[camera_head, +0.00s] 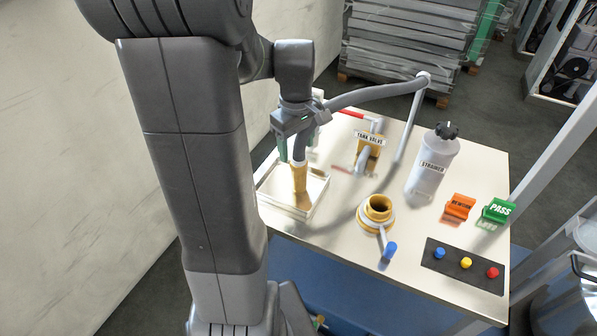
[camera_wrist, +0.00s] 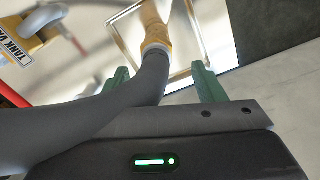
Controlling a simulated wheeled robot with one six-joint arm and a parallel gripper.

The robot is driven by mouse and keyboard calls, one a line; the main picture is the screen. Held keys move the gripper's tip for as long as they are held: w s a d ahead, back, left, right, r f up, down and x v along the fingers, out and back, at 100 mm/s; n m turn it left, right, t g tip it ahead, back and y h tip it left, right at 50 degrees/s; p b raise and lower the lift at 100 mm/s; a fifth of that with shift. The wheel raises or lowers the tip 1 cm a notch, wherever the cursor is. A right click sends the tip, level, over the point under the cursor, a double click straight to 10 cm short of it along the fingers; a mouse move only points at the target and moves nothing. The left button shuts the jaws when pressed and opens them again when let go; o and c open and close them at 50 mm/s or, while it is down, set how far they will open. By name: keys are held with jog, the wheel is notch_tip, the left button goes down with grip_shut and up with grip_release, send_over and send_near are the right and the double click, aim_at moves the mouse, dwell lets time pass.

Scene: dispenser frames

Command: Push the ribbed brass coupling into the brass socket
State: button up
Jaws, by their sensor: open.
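The brass coupling (camera_head: 300,180) hangs or stands at the end of a grey hose (camera_head: 350,97), in or just above a shallow pale tray (camera_head: 318,206). It also shows in the wrist view (camera_wrist: 154,34), where its ribs are hard to make out. My gripper (camera_head: 298,153) is open, with its green fingers on either side of the hose end just behind the coupling; the wrist view shows a gap beside the hose. The brass socket (camera_head: 378,208) is an upward-facing ring on the table, to the right of the tray, with a blue-handled lever (camera_head: 388,250) at its front.
The tank valve (camera_head: 368,150) stands behind the socket. The hose runs to a grey post (camera_head: 408,125). A strainer bottle (camera_head: 432,165), orange block (camera_head: 459,205), green PASS block (camera_head: 497,210) and button panel (camera_head: 462,266) occupy the right side.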

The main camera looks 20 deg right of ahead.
aim_at(299, 153)
jog(key=shift+s+d+f, duration=0.1)
jog(key=shift+s+f, duration=0.1)
jog(key=shift+f, duration=0.75)
jog(key=shift+w+d+f+p, duration=0.15)
jog(key=shift+f+p, duration=0.2)
jog(key=shift+f, duration=1.85)
grip_shut()
